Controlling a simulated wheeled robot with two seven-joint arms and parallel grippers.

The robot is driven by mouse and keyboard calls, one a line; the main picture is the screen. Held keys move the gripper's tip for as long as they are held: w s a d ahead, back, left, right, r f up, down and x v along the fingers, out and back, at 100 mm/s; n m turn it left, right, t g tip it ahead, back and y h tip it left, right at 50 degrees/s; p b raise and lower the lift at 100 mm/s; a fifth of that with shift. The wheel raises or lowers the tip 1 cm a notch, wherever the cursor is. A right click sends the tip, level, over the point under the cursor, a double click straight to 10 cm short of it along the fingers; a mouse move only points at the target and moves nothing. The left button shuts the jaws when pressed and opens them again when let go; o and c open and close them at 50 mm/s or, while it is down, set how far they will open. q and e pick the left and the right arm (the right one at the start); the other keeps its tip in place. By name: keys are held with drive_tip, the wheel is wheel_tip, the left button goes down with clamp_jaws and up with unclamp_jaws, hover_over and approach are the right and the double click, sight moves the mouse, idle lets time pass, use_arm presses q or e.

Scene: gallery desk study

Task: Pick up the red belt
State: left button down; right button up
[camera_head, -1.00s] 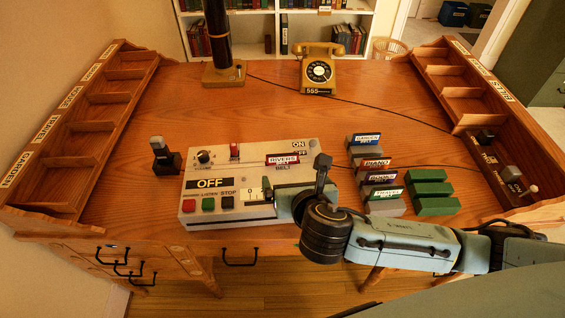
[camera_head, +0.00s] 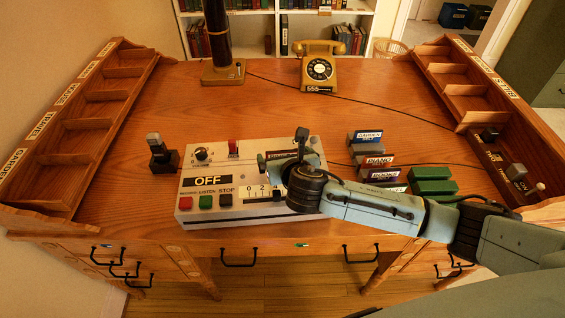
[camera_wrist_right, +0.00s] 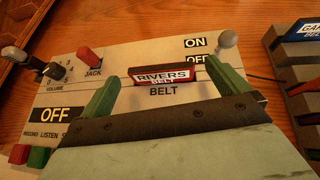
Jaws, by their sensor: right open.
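A dark red belt cartridge labelled RIVERS (camera_wrist_right: 163,75) sits in the BELT slot of the white machine (camera_head: 190,180). In the head view it is mostly hidden behind my right gripper (camera_head: 284,158). In the right wrist view the green fingers of my right gripper (camera_wrist_right: 166,88) are open, one on each side of the cartridge's label and apart from each other. I cannot tell whether they touch it. A second red-labelled belt, PIANO (camera_head: 377,160), stands in the rack to the right. My left gripper is not in view.
Blue GARDEN (camera_head: 367,137) and purple BOOKS (camera_head: 385,174) belts stand in the rack beside several green blocks (camera_head: 432,174). A telephone (camera_head: 318,70) and a lamp base (camera_head: 223,75) are behind. The desk's middle is clear.

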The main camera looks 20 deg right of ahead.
drive_tip(key=shift+w+f, duration=0.2)
drive_tip(key=shift+w, duration=0.2)
drive_tip(key=c, duration=0.9)
